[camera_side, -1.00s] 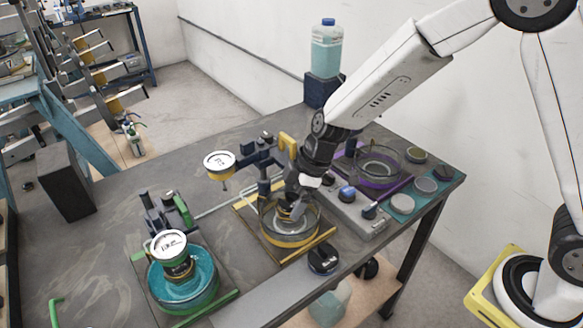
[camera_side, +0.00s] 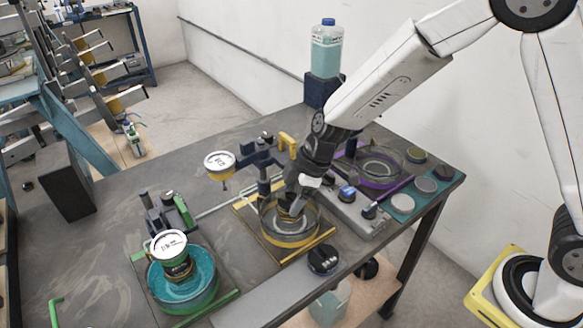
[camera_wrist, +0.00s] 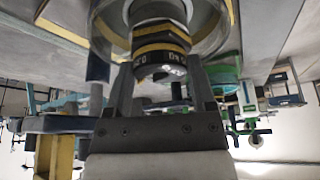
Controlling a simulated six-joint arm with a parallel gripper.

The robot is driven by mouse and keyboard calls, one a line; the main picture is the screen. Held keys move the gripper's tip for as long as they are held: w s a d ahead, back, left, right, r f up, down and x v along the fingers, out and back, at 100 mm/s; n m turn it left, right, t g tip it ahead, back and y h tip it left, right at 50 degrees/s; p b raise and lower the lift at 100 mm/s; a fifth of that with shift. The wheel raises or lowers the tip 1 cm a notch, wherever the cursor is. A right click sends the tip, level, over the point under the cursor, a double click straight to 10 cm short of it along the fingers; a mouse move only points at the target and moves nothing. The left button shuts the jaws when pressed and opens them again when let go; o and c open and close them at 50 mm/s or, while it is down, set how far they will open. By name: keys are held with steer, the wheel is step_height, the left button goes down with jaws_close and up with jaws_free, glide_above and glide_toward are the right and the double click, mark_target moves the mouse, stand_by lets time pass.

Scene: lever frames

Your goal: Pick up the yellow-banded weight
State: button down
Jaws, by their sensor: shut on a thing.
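The yellow-banded weight (camera_wrist: 160,42) is a dark cylinder with yellow bands, between my two fingers in the wrist view. In the side view the weight (camera_side: 288,216) is small and partly covered by my gripper (camera_side: 293,203). It is inside the round glass dish with a yellow band (camera_side: 292,240). My gripper (camera_wrist: 160,72) is shut on the weight, with one finger on each side. Whether the weight touches the dish floor cannot be told.
A lever stand (camera_side: 262,160) with a white-topped, yellow-rimmed piece (camera_side: 220,163) stands just behind the dish. A teal dish (camera_side: 184,282) holds another white-topped weight (camera_side: 169,246) at the front left. A purple-rimmed dish (camera_side: 378,170) and a control box (camera_side: 350,208) lie to the right.

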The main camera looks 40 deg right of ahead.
steer(key=shift+r, duration=0.1)
steer(key=shift+r, duration=0.7)
steer(key=s+d+r, duration=0.3)
steer(key=s+r, duration=0.8)
steer(key=s, duration=0.2)
steer(key=shift+s+d+r, duration=0.2)
steer(key=shift+s+d, duration=0.05)
steer(key=shift+d, duration=0.15)
